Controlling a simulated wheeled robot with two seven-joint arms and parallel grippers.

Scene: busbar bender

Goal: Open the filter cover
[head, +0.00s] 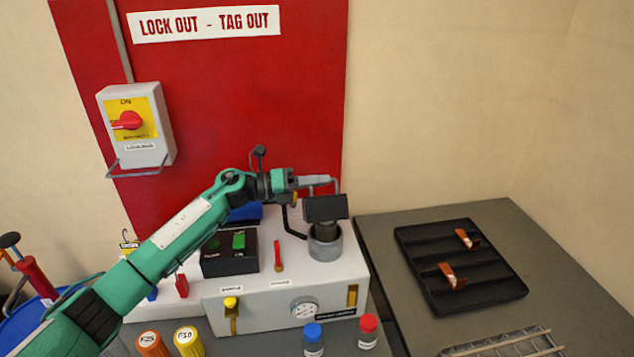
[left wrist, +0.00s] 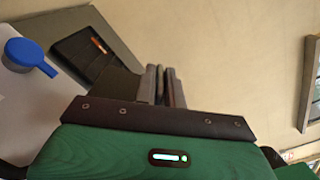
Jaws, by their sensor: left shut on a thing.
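My left gripper (head: 326,182) reaches in from the left, above the white machine. Its fingers are shut on a thin grey bar that bends down at the right. A dark rectangular block (head: 325,207), seemingly the filter cover, sits just under the fingers. It stands above a dark cylinder in a grey round housing (head: 325,247) on the machine top. In the left wrist view the fingers (left wrist: 165,86) are close together, with a dark panel (left wrist: 115,85) beside them. The fingers hide most of the held part, and how the bar joins the block is unclear. My right gripper is out of view.
The white machine (head: 265,298) carries a black switch box (head: 229,252), a red lever and a gauge. Bottles with blue (head: 313,332) and red (head: 368,323) caps stand in front. A black tray (head: 420,265) with copper pieces lies on the right table. A red panel stands behind.

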